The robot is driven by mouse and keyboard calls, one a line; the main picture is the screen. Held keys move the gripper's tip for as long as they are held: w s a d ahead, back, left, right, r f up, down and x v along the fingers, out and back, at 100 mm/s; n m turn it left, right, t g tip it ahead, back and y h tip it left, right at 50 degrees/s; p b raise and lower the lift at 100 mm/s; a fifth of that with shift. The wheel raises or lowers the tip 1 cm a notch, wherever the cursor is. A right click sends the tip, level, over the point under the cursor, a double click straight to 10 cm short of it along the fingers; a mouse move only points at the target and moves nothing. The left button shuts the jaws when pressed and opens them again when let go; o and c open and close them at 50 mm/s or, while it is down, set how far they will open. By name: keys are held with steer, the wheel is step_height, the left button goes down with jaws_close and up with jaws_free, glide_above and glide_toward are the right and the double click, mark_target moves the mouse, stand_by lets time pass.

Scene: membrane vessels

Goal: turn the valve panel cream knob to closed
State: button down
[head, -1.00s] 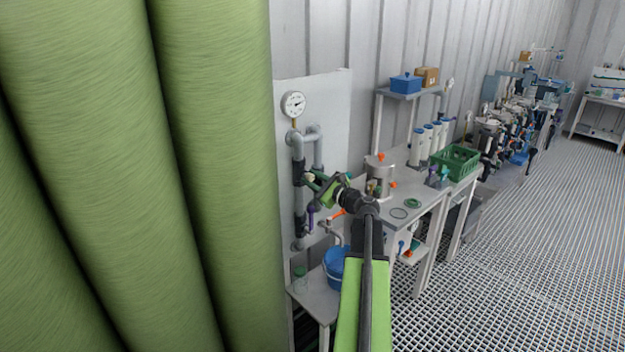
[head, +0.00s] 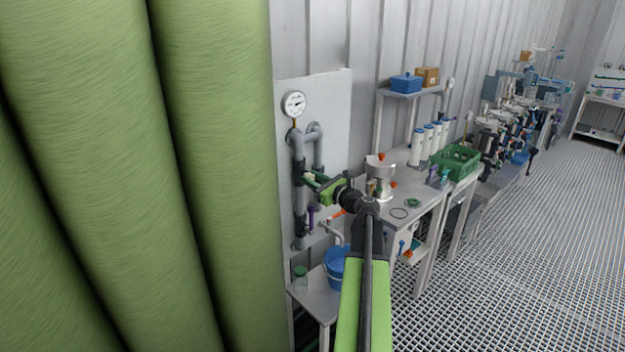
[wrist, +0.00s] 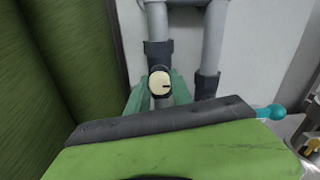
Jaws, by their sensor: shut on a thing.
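The cream knob (wrist: 160,83) shows in the wrist view as a round cream face with a dark mark pointing right, on a grey pipe with dark fittings. My gripper (wrist: 160,92) has a finger on each side of it and is shut on it. In the head view my gripper (head: 312,180) reaches the pipework on the white valve panel (head: 337,130). There the knob (head: 309,177) is small and mostly hidden by the fingers. A purple handle (head: 310,216) hangs lower on the same pipework.
Large green rolls (head: 90,170) stand close on the left. A gauge (head: 293,104) sits atop the pipes. A low table with a blue bucket (head: 335,266) is below, and a bench with a green crate (head: 456,161) is at right. The grating floor (head: 500,270) is clear.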

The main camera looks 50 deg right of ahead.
steer(key=c, duration=1.1)
jaws_free()
steer(key=s, duration=0.5)
steer(key=s+a, duration=0.1)
steer(key=s, duration=1.1)
steer(key=shift+s+a, duration=0.15)
steer(key=shift+s, duration=0.05)
